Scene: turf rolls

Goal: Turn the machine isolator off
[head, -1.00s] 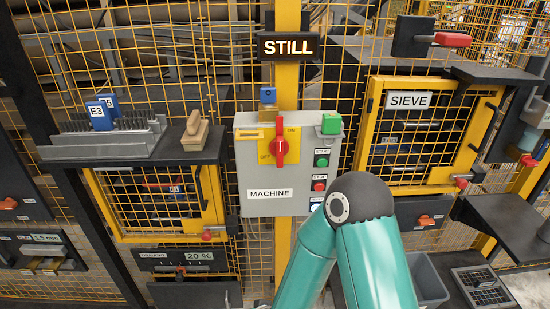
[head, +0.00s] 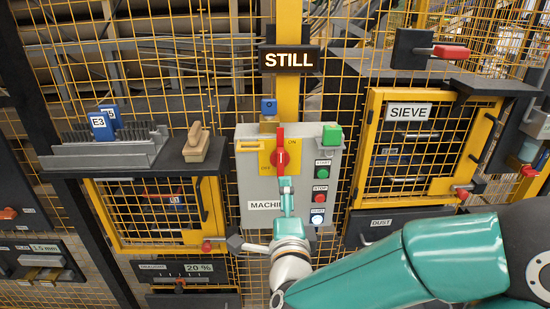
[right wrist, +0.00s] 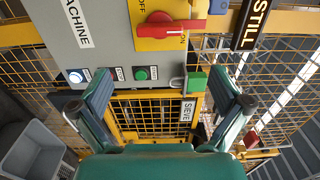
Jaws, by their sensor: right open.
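The machine isolator is a red rotary handle (head: 280,150) on a yellow plate, on the grey MACHINE box (head: 247,190). The handle stands upright, with its tip up by the ON mark. In the right wrist view the handle (right wrist: 172,28) lies across the yellow plate near the top, its end by ON. My right gripper (head: 287,188) is just below the handle in the head view, in front of the box. Its two fingers are spread and empty in the right wrist view (right wrist: 160,88), with the handle beyond them. My left gripper is not in view.
Beside the isolator are a green button (head: 321,172), a red STOP button (head: 320,198), a lit white button (head: 317,219) and a green block (head: 331,134). A STILL sign (head: 289,59) hangs above. A SIEVE cage (head: 440,145) stands right; a shelf with a brush (head: 196,145) stands left.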

